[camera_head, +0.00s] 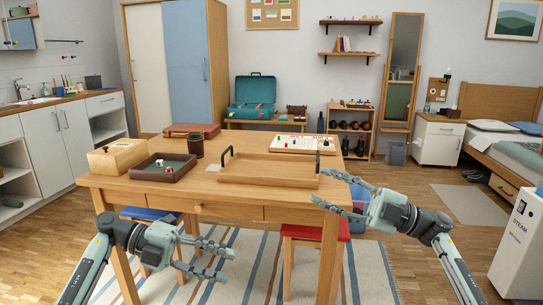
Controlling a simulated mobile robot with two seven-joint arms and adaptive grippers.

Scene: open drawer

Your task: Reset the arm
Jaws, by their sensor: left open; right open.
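My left gripper (229,262) is in front of the wooden table (235,187) and below its top, at the lower left of the picture. Its fingers are apart with nothing between them, and they point right. My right gripper (326,188) is at the table's right front corner, its fingers apart and pointing left. I see nothing held in it. The table's front drawer (232,211) with a small round knob looks shut.
On the table are a wooden tray (262,181) with black handles, a dark dice tray (135,173), a wooden box (104,163), a dark cup (195,146) and a white board (297,140). A red stool (306,233) stands below. A white bin-like unit (513,245) stands at the right.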

